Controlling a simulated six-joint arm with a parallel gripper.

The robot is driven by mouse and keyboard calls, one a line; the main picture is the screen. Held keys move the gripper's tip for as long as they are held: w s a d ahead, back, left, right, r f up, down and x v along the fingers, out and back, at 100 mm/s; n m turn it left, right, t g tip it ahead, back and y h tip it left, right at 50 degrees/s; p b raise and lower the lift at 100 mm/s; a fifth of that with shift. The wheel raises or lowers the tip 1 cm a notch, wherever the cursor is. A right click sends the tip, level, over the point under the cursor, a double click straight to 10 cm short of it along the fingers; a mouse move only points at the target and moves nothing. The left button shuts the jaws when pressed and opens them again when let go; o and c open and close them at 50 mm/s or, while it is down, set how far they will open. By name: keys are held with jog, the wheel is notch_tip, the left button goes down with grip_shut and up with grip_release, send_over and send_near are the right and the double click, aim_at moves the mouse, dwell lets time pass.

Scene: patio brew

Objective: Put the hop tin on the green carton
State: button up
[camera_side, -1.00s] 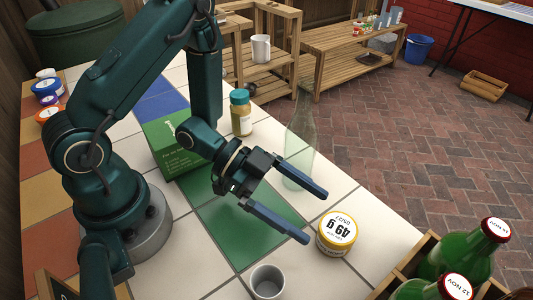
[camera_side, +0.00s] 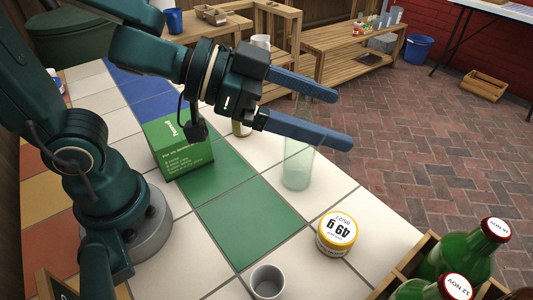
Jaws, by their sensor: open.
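The hop tin, a round tin with a yellow rim and a white lid marked 49 g (camera_side: 337,233), stands on the white tiles at the right of the table. The green carton (camera_side: 184,150) stands on the tiles left of the middle, its printed front facing the camera. My gripper (camera_side: 343,118) is open and empty, raised high above the table, its two blue fingers pointing right. It is apart from both the tin and the carton. My arm and gripper hide part of the area behind the carton.
A clear glass bottle (camera_side: 299,165) stands beneath my fingers, between the carton and the tin's side of the table. A small grey cup (camera_side: 267,281) stands at the front. A wooden crate with green bottles (camera_side: 449,252) is at the right front. Green tiles before the carton are clear.

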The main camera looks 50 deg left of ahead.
jog(key=a+r+n+t+y, duration=0.25)
jog(key=a+n+y, duration=0.55)
jog(key=a, duration=0.6)
jog(key=s+a+f+g+y, duration=0.1)
jog(key=s+f+g+y, duration=0.1)
jog(key=s+f+g, duration=0.25)
jog(key=n+g+h, duration=0.1)
jog(key=n+g, duration=0.1)
jog(key=g, duration=0.5)
send_near(338, 228)
jog(key=f, duration=0.3)
jog(key=w+a+f, duration=0.1)
jog(key=f, duration=0.1)
jog(key=shift+w+f, duration=0.1)
jog(key=shift+f, duration=0.1)
jog(key=shift+d+f, duration=0.3)
jog(key=shift+f, duration=0.25)
jog(key=shift+w+f, duration=0.15)
jog(key=shift+f, duration=1)
jog(key=shift+w+f, duration=0.15)
jog(key=shift+f, duration=1)
